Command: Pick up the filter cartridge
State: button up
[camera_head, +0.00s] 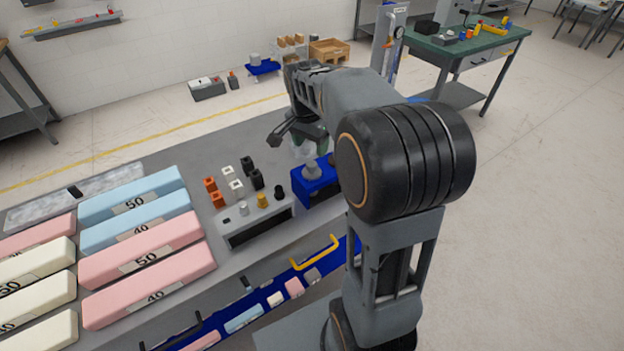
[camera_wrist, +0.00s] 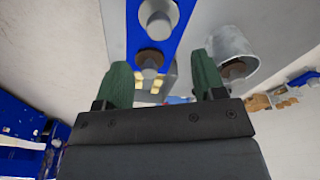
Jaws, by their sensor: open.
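My gripper (camera_head: 301,140) hangs over the back of the workbench, beside a blue holder (camera_head: 316,188) with grey rounded pieces (camera_head: 312,170) on it. In the wrist view my gripper (camera_wrist: 163,80) is open, with two green fingertips apart and nothing clearly held between them. The blue holder (camera_wrist: 138,38) shows just beyond them, with a grey round piece (camera_wrist: 157,17) and a smaller one (camera_wrist: 150,63) in line with the gap. A pale grey cup-like cylinder (camera_wrist: 230,53) with a brown part stands by the right fingertip. I cannot tell which piece is the filter cartridge; my arm hides part of the holder.
Pink, blue and cream foam blocks (camera_head: 147,246) fill the bench's left side. A grey tray (camera_head: 255,222) with small parts sits left of the holder, with orange, white and black pieces (camera_head: 211,191) behind it. A yellow handle (camera_head: 315,253) is on the bench front.

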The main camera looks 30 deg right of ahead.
aim_at(311, 164)
jog(key=shift+w+d+f+p, duration=0.1)
jog(key=shift+f+p, duration=0.2)
jog(key=shift+f, duration=1.75)
jog(key=shift+d+f+p, duration=0.1)
jog(key=shift+f+p, duration=0.2)
jog(key=shift+f, duration=1.7)
grip_shut()
